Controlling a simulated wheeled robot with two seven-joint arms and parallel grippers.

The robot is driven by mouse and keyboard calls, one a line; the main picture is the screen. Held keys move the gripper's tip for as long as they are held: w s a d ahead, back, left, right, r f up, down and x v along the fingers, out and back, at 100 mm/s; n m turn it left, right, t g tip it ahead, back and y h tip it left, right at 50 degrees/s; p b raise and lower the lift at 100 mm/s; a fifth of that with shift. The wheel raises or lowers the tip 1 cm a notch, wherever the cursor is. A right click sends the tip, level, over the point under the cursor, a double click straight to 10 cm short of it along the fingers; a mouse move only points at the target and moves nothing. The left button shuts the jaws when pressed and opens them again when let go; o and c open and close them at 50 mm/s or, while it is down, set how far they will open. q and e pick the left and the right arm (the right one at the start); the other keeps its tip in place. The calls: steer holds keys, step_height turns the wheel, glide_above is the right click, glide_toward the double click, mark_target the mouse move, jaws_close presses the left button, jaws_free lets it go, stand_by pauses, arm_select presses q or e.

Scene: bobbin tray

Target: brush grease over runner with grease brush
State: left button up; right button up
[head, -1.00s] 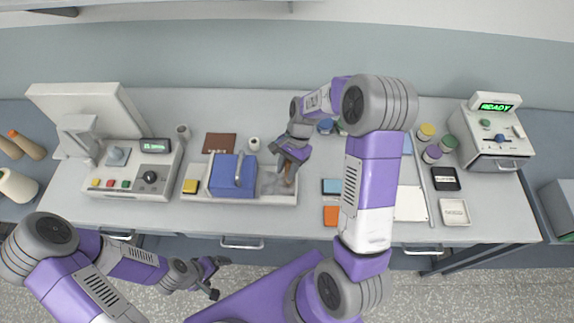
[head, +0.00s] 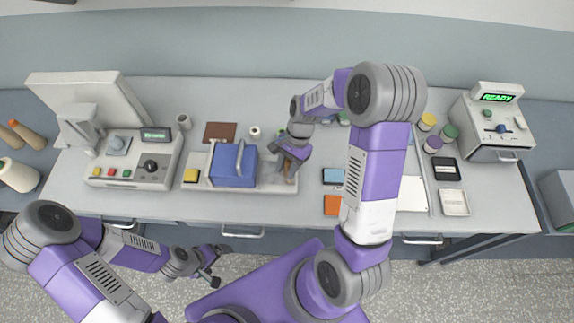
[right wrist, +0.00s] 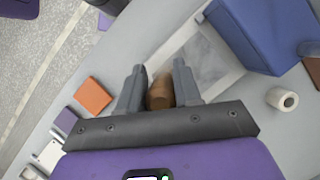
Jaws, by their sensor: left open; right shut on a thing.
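My right gripper (head: 290,168) is shut on the brown wooden handle of the grease brush (right wrist: 160,92), over the right end of a white tray (right wrist: 188,32). The brush also shows in the head view (head: 290,174). Its bristles are hidden, so I cannot tell whether they touch anything. Beneath it, inside the tray, is a smooth grey surface (right wrist: 208,62). A blue block with a handle (head: 233,165) stands in the tray just left of the brush. I cannot tell which part is the runner. My left gripper (head: 216,266) is open and empty, in front of the table's front edge.
A control box (head: 132,167) stands left, a READY machine (head: 490,125) right.

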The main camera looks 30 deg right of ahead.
steer(key=shift+w+d+p, duration=0.15)
steer(key=shift+w+d, duration=0.4)
steer(key=shift+w, duration=0.3)
steer(key=shift+w+d+p, duration=0.15)
steer(key=shift+w+d, duration=0.35)
steer(key=shift+w, duration=0.35)
steer(key=shift+w, duration=0.1)
steer(key=shift+s+a+p, duration=0.1)
steer(key=shift+s+a, duration=0.3)
steer(key=shift+s, duration=0.25)
steer(key=shift+s+a+p, duration=0.1)
steer(key=shift+s+a, duration=0.25)
steer(key=shift+s, duration=0.3)
steer(key=shift+s+a+p, duration=0.1)
steer(key=shift+s+a, duration=0.3)
steer(key=shift+s, duration=0.25)
step_height(320, 180, up, 5)
steer(key=p, duration=0.4)
steer(key=shift+f, duration=0.15)
